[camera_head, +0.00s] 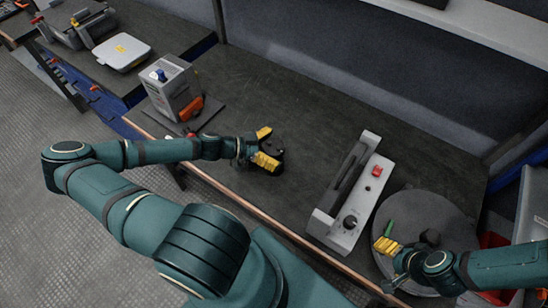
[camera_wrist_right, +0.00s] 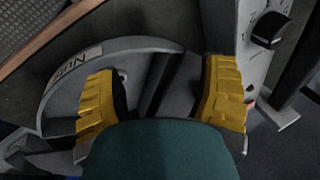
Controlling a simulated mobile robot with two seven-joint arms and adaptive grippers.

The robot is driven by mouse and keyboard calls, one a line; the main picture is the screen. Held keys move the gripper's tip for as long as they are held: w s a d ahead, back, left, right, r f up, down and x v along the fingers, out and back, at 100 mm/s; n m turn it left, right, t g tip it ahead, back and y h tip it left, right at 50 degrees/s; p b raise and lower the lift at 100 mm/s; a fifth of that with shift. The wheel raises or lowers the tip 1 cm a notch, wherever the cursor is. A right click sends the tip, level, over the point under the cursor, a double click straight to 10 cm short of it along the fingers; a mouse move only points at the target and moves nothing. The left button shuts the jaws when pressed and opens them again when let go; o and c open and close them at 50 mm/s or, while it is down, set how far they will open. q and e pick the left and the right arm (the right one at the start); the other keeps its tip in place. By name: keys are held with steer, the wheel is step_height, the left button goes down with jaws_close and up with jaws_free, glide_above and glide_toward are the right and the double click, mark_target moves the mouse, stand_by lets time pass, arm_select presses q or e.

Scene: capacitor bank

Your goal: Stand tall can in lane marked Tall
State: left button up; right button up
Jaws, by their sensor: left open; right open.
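I cannot clearly pick out a tall can or a lane marked Tall in either view. My left gripper (camera_head: 271,148) is open over the middle of the dark bench, with nothing visible between its yellow fingers. My right gripper (camera_head: 400,248) is open over the round grey tray (camera_head: 410,205) at the right. In the right wrist view its two yellow fingers (camera_wrist_right: 163,92) are spread wide above the tray. A small green piece (camera_head: 389,228) and a dark block (camera_head: 430,237) show beside the right gripper; the arm hides part of the tray.
A pale fixture (camera_head: 374,190) with a long slot, red button and black knob stands left of the tray. A red bin (camera_head: 493,240) is at far right. The bench's back middle is clear.

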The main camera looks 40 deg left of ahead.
arm_select(q)
steer(key=c, duration=1.3)
steer(key=shift+o, duration=0.2)
steer(key=shift+r, duration=0.15)
